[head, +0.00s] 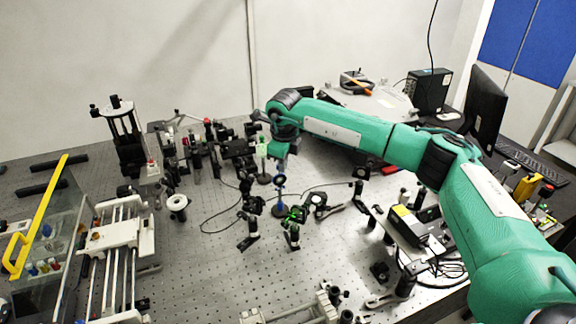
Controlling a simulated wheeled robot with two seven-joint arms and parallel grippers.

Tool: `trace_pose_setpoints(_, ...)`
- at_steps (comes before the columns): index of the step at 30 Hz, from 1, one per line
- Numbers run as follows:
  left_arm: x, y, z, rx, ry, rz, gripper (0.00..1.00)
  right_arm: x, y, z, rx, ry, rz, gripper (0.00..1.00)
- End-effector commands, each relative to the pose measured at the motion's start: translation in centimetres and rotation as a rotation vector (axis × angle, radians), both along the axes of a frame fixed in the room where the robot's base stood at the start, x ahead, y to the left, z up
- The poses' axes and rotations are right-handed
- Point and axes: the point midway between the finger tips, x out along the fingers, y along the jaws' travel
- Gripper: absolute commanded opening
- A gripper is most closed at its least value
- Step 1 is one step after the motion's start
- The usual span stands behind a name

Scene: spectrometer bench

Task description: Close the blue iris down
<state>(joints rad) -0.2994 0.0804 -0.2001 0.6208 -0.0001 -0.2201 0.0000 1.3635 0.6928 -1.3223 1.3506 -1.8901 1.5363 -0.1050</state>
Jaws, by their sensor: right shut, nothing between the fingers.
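The blue iris (280,183) is a small dark ring on a blue post, standing upright on the perforated bench near the middle of the head view. My right arm reaches in from the right, and its gripper (281,167) points down just above the iris. The fingers are shut with nothing between them. They overlap the top of the iris in the picture; I cannot tell whether they touch it. The iris lever is too small to make out. My left gripper is out of view.
More mounts crowd to the left. A monitor (485,115) is at the right. Bare bench (200,265) lies front left.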

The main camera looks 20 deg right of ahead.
Motion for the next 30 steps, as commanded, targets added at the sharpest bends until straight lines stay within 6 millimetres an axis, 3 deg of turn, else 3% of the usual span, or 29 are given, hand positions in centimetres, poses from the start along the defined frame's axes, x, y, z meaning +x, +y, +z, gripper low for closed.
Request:
trace_pose_setpoints(10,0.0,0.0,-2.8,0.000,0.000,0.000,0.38,0.2,2.0,-0.6,-0.013,0.001,0.001,0.00)
trace_pose_setpoints(30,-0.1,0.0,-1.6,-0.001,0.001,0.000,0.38,0.1,1.9,1.4,-0.012,0.001,0.000,0.00)
